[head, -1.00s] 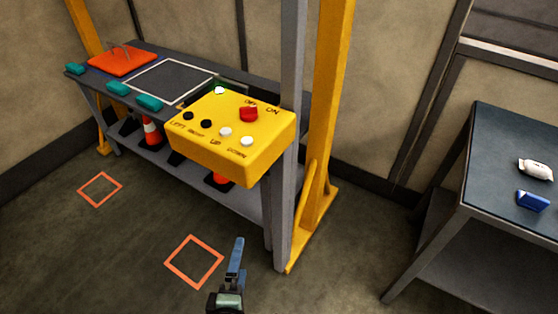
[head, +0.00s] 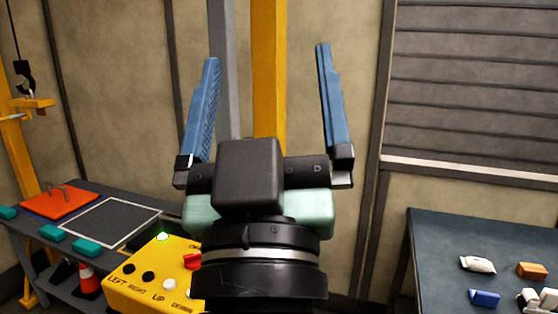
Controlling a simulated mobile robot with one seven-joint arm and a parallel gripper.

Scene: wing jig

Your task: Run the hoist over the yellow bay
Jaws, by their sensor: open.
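The yellow control box (head: 150,282) stands at lower left, partly hidden behind my arm. My gripper (head: 268,55) is open and empty, blue fingers pointing up, in front of the posts. I cannot see a yellow bay.
A grey bench (head: 180,208) behind the box carries an orange plate (head: 60,202) with a handle, a white-outlined square (head: 108,222) and teal blocks (head: 54,233). A yellow post (head: 268,110) rises behind my gripper. A dark table (head: 440,245) at right holds small items.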

